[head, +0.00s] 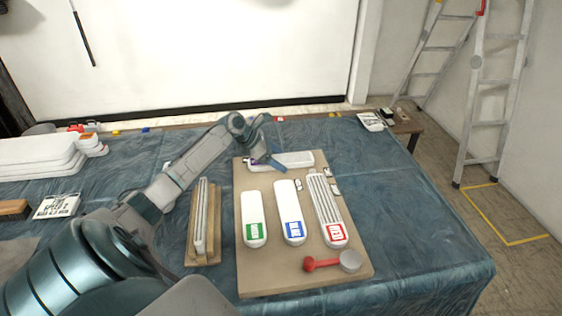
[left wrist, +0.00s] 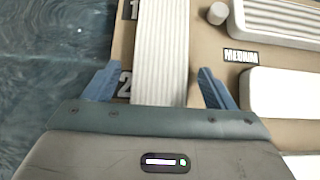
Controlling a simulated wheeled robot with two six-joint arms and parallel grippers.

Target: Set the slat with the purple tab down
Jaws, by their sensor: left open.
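The slat with the purple tab (head: 296,159) lies crosswise at the far end of the tan board (head: 278,263). A bit of purple shows at its left end, partly hidden by my gripper. My left gripper (head: 268,160) is over the left part of this slat, with its blue fingers pointing down. In the left wrist view the gripper (left wrist: 160,88) is open, with a ribbed white slat (left wrist: 160,45) running between its fingers and a gap on each side. That slat appears to rest on the board. The purple tab is not visible there. My right gripper is not in view.
Slats with green (head: 254,215), blue (head: 289,208) and red (head: 325,208) tabs lie on the board. A red-handled tool (head: 323,264) lies at its near edge. A wooden rack (head: 205,258) holding a ribbed piece stands left. The blue cloth (head: 410,235) is clear on the right.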

